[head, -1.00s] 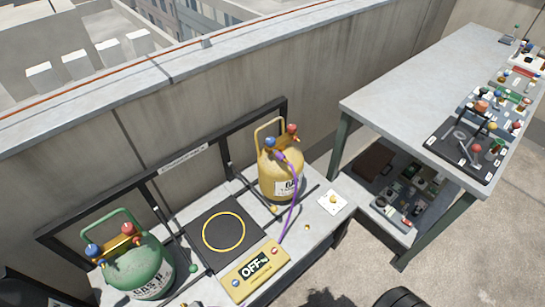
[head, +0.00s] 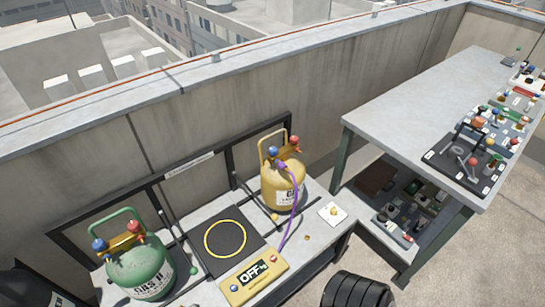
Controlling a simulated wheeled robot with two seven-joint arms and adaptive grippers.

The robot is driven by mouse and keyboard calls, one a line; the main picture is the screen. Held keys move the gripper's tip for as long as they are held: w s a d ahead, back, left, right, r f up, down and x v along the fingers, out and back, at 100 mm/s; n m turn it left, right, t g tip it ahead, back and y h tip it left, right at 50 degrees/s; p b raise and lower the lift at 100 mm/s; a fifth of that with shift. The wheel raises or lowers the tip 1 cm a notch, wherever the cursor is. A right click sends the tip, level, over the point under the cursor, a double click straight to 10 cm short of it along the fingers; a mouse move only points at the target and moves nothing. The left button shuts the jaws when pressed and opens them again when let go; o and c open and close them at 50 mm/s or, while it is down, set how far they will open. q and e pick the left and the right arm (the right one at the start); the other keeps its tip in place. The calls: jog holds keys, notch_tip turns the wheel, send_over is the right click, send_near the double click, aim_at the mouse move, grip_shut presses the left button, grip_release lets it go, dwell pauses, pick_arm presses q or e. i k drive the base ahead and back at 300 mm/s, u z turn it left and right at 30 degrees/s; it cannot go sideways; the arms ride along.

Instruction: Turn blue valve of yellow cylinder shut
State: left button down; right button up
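The yellow cylinder (head: 283,188) stands upright at the back right of the low bench. Its blue valve (head: 272,152) is on top at the left. Its red valve (head: 294,140) is on top at the right. A purple hose (head: 295,210) runs from near the blue valve down toward the yellow scale box. I cannot tell from this view how far the blue valve is turned. Neither of my grippers shows in the head view.
A green cylinder (head: 140,262) with blue and red valves stands at the bench's left. Between the cylinders are a black pad (head: 205,254) with a yellow ring and a yellow box (head: 253,277) reading OFF. A tall grey table (head: 410,105) with tools stands at right. A black ribbed wheel-like shape is at the bottom.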

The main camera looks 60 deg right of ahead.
aim_at(274, 150)
jog(key=k, duration=0.45)
jog(key=z, duration=0.7)
